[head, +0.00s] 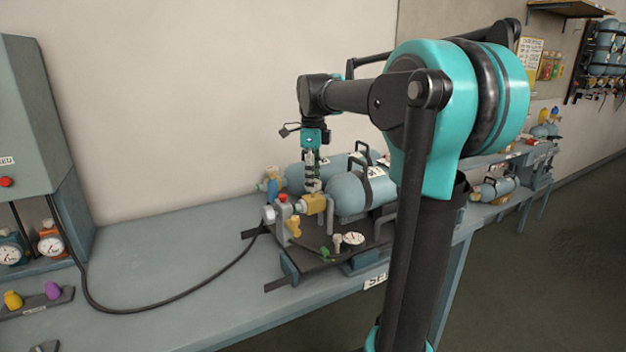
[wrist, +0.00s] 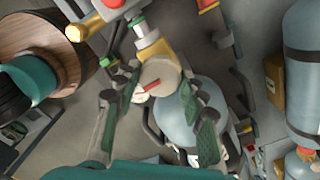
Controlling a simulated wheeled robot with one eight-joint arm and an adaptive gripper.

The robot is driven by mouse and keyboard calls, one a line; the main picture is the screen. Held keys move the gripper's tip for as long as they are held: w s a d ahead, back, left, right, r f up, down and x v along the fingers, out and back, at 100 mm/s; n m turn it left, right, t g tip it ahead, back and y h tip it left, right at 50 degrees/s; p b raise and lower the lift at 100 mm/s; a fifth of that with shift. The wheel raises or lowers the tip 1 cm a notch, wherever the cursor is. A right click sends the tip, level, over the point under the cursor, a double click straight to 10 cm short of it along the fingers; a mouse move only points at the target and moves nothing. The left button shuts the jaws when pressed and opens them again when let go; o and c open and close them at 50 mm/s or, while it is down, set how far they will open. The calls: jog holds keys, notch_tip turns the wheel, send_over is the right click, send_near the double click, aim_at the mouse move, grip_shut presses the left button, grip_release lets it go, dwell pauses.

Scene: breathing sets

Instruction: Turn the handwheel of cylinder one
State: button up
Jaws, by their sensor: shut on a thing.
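Two blue-grey cylinders lie on the bench rig in the head view; the nearer one (head: 350,194) has black straps and a yellow-brass valve (head: 313,204) at its left end. I cannot read which is numbered one. My gripper (head: 312,183) points down over that valve. In the wrist view a pale round handwheel (wrist: 158,76) with a red mark sits on the brass valve neck, beside a blue-grey cylinder (wrist: 188,118). My gripper (wrist: 163,88) has its green-padded fingers on both sides of this handwheel, shut on it. The fingertips partly hide its rim.
A black hose (head: 190,300) runs over the bench from a grey cabinet (head: 30,110) to the rig. A white gauge (head: 353,239) stands in front of the valve. Yellow and purple parts lie at the lower left. The bench (head: 170,255) left of the rig is mostly clear.

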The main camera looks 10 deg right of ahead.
jog(key=m, duration=0.5)
jog(key=shift+m, duration=0.3)
jog(key=m, duration=0.4)
jog(key=shift+m, duration=0.4)
jog(key=o, duration=1.2)
jog(key=shift+c, duration=0.2)
jog(key=shift+r, duration=0.1)
notch_tip(320, 180, up, 12)
